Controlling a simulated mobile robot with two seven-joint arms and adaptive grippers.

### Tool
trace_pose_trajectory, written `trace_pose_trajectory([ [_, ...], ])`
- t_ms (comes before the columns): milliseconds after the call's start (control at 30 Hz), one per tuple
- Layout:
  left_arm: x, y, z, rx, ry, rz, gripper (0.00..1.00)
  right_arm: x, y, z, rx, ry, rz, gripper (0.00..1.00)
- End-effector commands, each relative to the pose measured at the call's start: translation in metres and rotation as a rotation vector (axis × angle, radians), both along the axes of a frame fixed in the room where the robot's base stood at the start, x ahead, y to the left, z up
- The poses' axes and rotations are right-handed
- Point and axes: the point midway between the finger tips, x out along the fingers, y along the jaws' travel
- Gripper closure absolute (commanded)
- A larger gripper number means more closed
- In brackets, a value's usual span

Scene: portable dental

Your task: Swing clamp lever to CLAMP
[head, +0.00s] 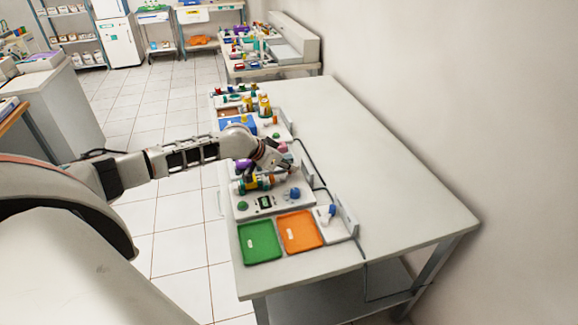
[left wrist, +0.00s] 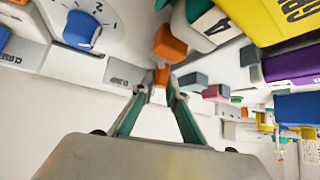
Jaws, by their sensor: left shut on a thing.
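My left gripper (head: 284,168) reaches over the white bench unit (head: 242,208) from the left. In the left wrist view its green fingers (left wrist: 160,84) converge on a small orange piece (left wrist: 161,75), which looks like the clamp lever's tip. The gripper is shut on it. The rest of the lever is hard to make out. A grey label plate (left wrist: 125,73) lies just left of the fingertips; its text is unreadable. In the head view my gripper hides the lever. My right gripper is not in view.
A blue knob (left wrist: 82,29) with a numbered dial is at upper left in the wrist view. A green tray (head: 260,242) and an orange tray (head: 299,231) lie at the unit's near end. The table's (head: 390,205) right side is clear.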

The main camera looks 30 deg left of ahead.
Motion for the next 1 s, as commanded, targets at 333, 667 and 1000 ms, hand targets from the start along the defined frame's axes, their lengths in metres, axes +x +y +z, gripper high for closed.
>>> trace_pose_trajectory([
  [333, 0.000, -0.003, -0.001, -0.002, 0.000, -0.088, 1.00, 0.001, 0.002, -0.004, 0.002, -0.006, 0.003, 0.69],
  [667, -0.002, -0.013, -0.004, -0.004, -0.001, -0.329, 1.00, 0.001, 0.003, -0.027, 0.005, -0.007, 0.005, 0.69],
  [1000, -0.008, -0.025, -0.006, -0.005, -0.001, -0.655, 1.00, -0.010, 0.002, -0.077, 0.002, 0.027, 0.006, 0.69],
])
